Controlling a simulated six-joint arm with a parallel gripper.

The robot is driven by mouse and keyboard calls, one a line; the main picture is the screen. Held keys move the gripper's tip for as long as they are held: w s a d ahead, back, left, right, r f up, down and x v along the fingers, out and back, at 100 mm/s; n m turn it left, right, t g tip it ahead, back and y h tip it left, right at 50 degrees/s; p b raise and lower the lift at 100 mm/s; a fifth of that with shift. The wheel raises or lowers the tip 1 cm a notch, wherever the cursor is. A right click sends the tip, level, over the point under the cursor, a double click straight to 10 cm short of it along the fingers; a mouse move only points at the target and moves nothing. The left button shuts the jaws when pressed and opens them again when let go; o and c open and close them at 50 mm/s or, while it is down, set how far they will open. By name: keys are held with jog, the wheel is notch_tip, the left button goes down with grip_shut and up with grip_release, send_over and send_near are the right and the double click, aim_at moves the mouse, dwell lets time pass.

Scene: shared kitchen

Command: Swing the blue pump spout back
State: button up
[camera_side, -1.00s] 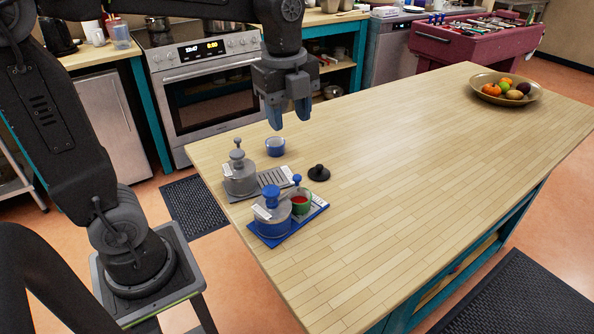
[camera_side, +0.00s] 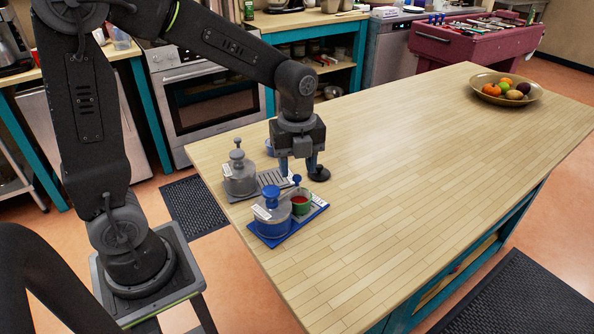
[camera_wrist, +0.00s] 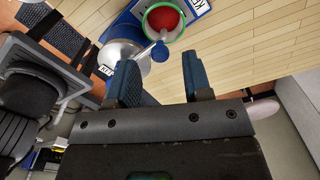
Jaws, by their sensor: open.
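The blue pump (camera_side: 271,215) stands at the near left end of the worktop on a blue tray (camera_side: 318,211). It has a large blue top knob (camera_side: 271,191), and its spout with a small blue knob (camera_side: 297,180) is near the green cup (camera_side: 302,206). The cup holds red liquid and also shows in the wrist view (camera_wrist: 147,25). My gripper (camera_side: 298,169) is open, pointing down above and behind the spout. In the wrist view, a blue knob (camera_wrist: 160,52) shows between the fingertips (camera_wrist: 160,62), apparently without contact. Part of the pump is hidden behind the left finger.
A grey pump (camera_side: 240,179) with a grey drip tray (camera_side: 275,177) stands behind the blue one. A black knobbed piece (camera_side: 319,174) is close to my right finger. The worktop's right side is clear up to a fruit bowl (camera_side: 478,92).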

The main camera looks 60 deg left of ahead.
jog(key=shift+f, duration=1)
grip_shut()
